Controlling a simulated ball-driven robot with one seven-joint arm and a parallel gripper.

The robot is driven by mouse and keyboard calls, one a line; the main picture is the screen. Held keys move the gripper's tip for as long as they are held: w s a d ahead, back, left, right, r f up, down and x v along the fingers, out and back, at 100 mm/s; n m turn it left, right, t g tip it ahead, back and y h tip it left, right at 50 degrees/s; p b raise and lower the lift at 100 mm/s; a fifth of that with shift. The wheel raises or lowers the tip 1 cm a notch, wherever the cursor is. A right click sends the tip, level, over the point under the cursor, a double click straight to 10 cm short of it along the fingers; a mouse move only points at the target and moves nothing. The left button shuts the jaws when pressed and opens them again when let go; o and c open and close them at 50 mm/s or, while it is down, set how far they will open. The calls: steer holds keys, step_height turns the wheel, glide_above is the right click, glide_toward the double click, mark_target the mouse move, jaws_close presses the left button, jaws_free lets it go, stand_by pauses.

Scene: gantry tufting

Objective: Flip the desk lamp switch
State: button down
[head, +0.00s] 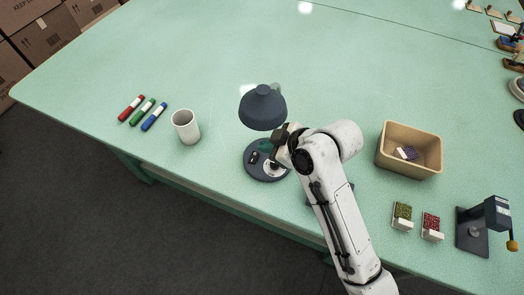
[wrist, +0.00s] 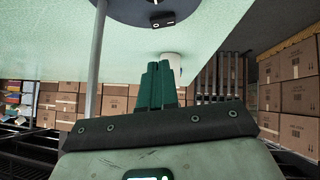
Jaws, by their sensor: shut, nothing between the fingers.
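The dark grey desk lamp stands on the green table in the head view, with its shade (head: 262,107) above its round base (head: 257,172). A small black rocker switch (head: 253,158) sits on the left of the base. In the wrist view the base (wrist: 122,10) is at the top edge, with the switch (wrist: 163,21) on it. My gripper (head: 264,147) is over the lamp base, under the shade and to the right of the switch. Its green fingers (wrist: 160,66) are together and empty in the wrist view, apart in the picture from the switch. Contact with the lamp is hidden.
A white mug (head: 186,127) and red, green and blue markers (head: 142,111) are left of the lamp. A tan bin (head: 384,157), two small boxes (head: 402,216) and a dark device (head: 474,229) are right. A thin grey pole (wrist: 96,70) rises beside my fingers.

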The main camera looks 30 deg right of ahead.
mark_target(254, 153)
steer(key=x, duration=0.3)
steer(key=shift+w+a+f, duration=0.15)
steer(key=shift+d+f, duration=0.15)
steer(key=shift+f, duration=0.45)
steer(key=shift+d+f, duration=0.15)
steer(key=shift+f, duration=0.45)
steer(key=shift+d+f, duration=0.1)
steer(key=shift+f, duration=0.6)
